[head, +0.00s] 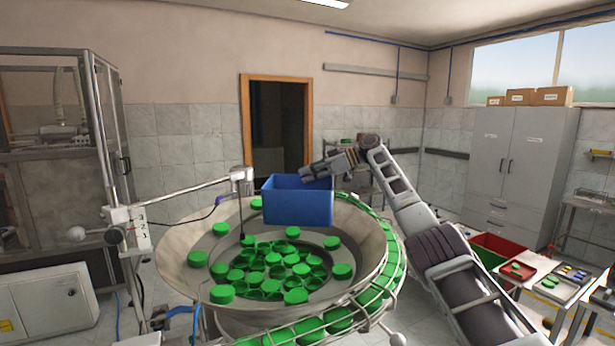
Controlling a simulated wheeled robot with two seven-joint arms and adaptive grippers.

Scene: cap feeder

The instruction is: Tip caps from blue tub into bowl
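The blue tub (298,205) is held up over the back part of the feeder bowl (190,262). It looks about upright, and its contents are hidden by its front wall. My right gripper (312,175) is at the tub's back right rim, with the fingers partly hidden behind the tub; it appears to grip the rim. Several green caps (284,262) lie in the bowl's middle and on its sloping inner wall. My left gripper is not in view.
A rail track with green caps (388,262) curves around the bowl's right side. A metal sensor arm (190,190) reaches over the bowl's left rim. At right stand a red bin (490,247) and a table with trays (560,284). A glazed machine frame stands left.

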